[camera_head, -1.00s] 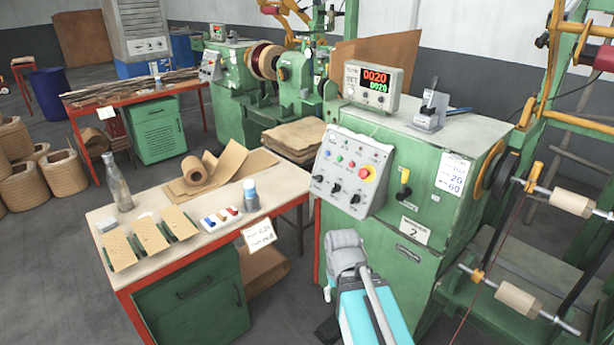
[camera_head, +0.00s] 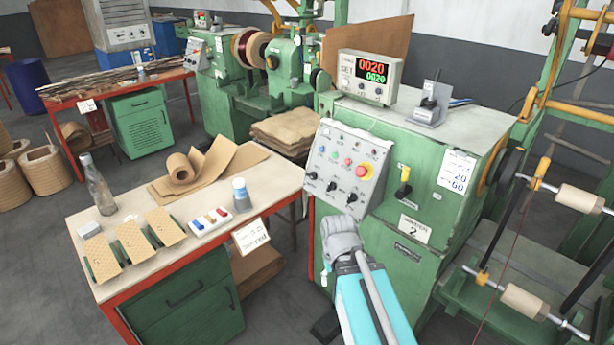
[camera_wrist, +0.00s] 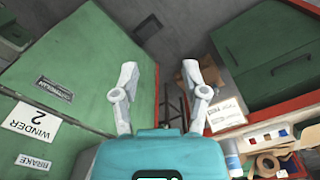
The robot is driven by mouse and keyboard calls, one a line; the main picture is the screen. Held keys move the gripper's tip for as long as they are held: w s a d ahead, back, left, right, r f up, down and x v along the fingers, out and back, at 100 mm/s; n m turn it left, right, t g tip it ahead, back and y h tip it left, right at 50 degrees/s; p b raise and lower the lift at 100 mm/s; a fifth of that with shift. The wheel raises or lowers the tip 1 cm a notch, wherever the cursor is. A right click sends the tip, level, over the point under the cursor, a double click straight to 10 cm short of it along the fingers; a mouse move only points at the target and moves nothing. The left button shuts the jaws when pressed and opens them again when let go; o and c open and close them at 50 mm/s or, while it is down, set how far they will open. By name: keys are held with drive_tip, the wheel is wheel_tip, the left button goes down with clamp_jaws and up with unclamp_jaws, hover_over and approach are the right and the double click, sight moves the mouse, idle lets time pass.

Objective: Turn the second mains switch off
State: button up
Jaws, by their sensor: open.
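The second winder (camera_head: 385,270) is a green machine with a plate reading "WINDER 2" (camera_head: 415,229); the plate also shows in the wrist view (camera_wrist: 32,121). Its sloped grey control panel (camera_head: 345,165) carries small coloured buttons, a red stop button on yellow (camera_head: 364,173) and a row of black rotary knobs (camera_head: 332,187). The panel lettering is too small to tell which knob is the mains switch. My gripper (camera_head: 341,232) is below the panel's lower edge, in front of the green cabinet. In the wrist view its two fingers (camera_wrist: 159,70) are apart with nothing between them.
A yellow-and-black lever (camera_head: 403,182) stands right of the panel. A red-edged table (camera_head: 150,275) with a bottle, paper roll and cards stands to the left. Spools and a frame (camera_head: 530,200) are at the right. A first winder (camera_head: 215,90) stands behind.

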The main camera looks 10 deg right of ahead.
drive_tip(key=shift+d, duration=0.1)
drive_tip(key=o, duration=0.4)
drive_tip(key=shift+w+d+f, duration=0.1)
drive_tip(key=shift+w, duration=0.05)
drive_tip(key=shift+o, duration=0.6)
drive_tip(key=shift+w+f, duration=0.15)
drive_tip(key=shift+w, duration=0.15)
drive_tip(key=w+d+f+m+t+h+b, duration=0.1)
drive_tip(key=w+m+t+h+b, duration=0.2)
drive_tip(key=w, duration=0.6)
drive_tip(key=w+d+f+m+h+b, duration=0.1)
drive_tip(key=w+f+m+h+b, duration=0.3)
drive_tip(key=w, duration=0.6)
drive_tip(key=w+a+r+m+t+h+b, duration=0.2)
drive_tip(key=w+a, duration=0.4)
drive_tip(key=w, duration=0.3)
drive_tip(key=w+a+r+m+t+h+b, duration=0.2)
drive_tip(key=w+a+r+t+h+b, duration=0.3)
drive_tip(key=w, duration=0.3)
drive_tip(key=shift+w+a+r+h+b, duration=0.4)
drive_tip(key=shift+a+r+b, duration=0.25)
drive_tip(key=shift+r+b, duration=0.15)
drive_tip(key=shift+d, duration=0.15)
